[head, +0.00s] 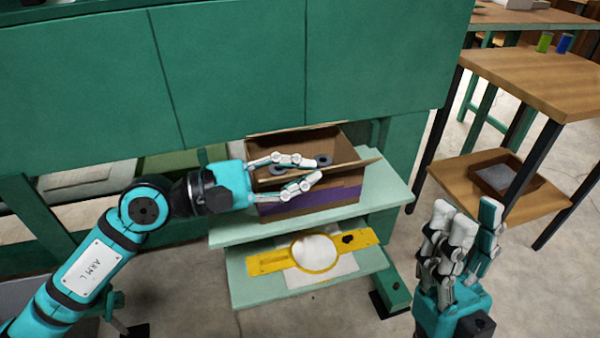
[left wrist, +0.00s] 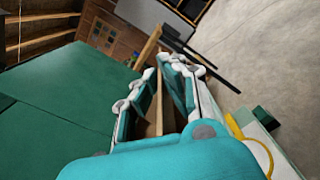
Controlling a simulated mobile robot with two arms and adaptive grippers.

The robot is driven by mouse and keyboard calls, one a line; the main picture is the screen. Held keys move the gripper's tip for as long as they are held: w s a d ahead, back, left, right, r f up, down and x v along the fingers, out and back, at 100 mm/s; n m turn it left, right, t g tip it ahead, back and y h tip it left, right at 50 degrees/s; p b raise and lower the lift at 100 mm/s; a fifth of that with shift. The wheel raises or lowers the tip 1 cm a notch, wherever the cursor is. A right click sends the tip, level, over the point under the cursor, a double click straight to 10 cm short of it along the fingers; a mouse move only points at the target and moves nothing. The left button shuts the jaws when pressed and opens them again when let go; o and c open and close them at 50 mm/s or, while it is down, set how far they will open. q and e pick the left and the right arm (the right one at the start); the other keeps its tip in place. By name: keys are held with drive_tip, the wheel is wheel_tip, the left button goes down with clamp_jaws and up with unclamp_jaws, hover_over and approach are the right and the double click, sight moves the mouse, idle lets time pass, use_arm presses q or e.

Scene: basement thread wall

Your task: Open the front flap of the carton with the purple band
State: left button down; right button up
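The brown carton with the purple band (head: 315,199) stands on the upper pale green shelf, with dark ring-shaped items inside. Its front flap (head: 345,167) stands out along the front top edge, tilted outward. My left gripper (head: 318,168) reaches in from the left, with one finger over the carton's opening and the other in front of the flap. In the left wrist view a brown cardboard strip (left wrist: 159,103) runs between its spread fingers; I cannot tell whether they touch it. My right gripper (head: 467,212) is open and empty, pointing up at the lower right, away from the carton.
The upper shelf (head: 385,197) has a little bare room beside the carton. A yellow item (head: 268,262) lies on the lower shelf. A green panel (head: 240,70) rises behind the carton. A wooden table (head: 535,75) stands right, with a brown tray (head: 497,178) below.

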idle(0.4)
use_arm(q)
drive_tip(key=c, duration=1.5)
unclamp_jaws()
drive_tip(key=v, duration=1.2)
